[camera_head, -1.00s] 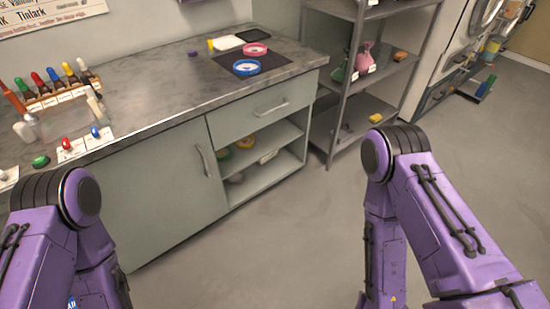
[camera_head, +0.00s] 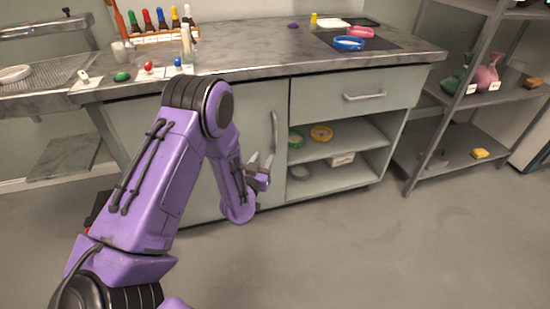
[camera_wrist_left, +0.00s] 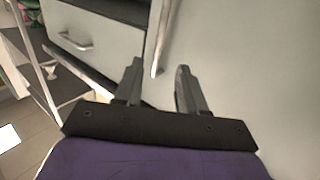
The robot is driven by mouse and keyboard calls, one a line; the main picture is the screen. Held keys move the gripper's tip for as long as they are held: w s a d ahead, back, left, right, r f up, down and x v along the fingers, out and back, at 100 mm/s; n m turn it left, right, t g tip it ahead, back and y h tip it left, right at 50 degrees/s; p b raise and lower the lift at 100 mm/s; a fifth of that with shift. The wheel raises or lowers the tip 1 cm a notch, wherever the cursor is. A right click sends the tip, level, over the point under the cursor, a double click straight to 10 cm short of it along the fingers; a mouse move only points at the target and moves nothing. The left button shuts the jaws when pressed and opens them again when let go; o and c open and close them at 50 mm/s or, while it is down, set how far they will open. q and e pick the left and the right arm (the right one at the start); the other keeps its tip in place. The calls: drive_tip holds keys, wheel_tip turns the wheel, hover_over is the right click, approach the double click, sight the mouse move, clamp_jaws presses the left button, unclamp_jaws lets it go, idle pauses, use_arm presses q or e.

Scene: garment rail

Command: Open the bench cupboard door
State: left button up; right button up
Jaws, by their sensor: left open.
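The bench cupboard door (camera_head: 252,115) is a grey-green panel below the counter, and it looks shut. My left arm covers part of it. Its upright bar handle (camera_head: 274,132) is near the door's right edge. My left gripper (camera_head: 261,160) is open and empty, just beside the lower part of the handle. In the left wrist view the door (camera_wrist_left: 245,60) fills the right side. The handle (camera_wrist_left: 161,45) appears in line with the gap between the open fingertips (camera_wrist_left: 158,70); contact cannot be told. My right gripper is out of view.
Right of the door are a drawer (camera_head: 330,100) with a bar handle and open shelves (camera_head: 350,140) holding tape rolls. The countertop (camera_head: 240,62) carries bottles and small items. A metal rack (camera_head: 440,155) stands at the right. The floor (camera_head: 370,250) in front is clear.

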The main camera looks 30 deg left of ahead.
sight(275, 135)
use_arm(q)
drive_tip(key=x, duration=0.7)
drive_tip(key=r+x, duration=0.1)
drive_tip(key=x, duration=0.3)
drive_tip(key=shift+w+a+r+b, duration=0.1)
drive_tip(key=shift+w+b, duration=0.05)
drive_tip(key=shift+b, duration=0.25)
clamp_jaws()
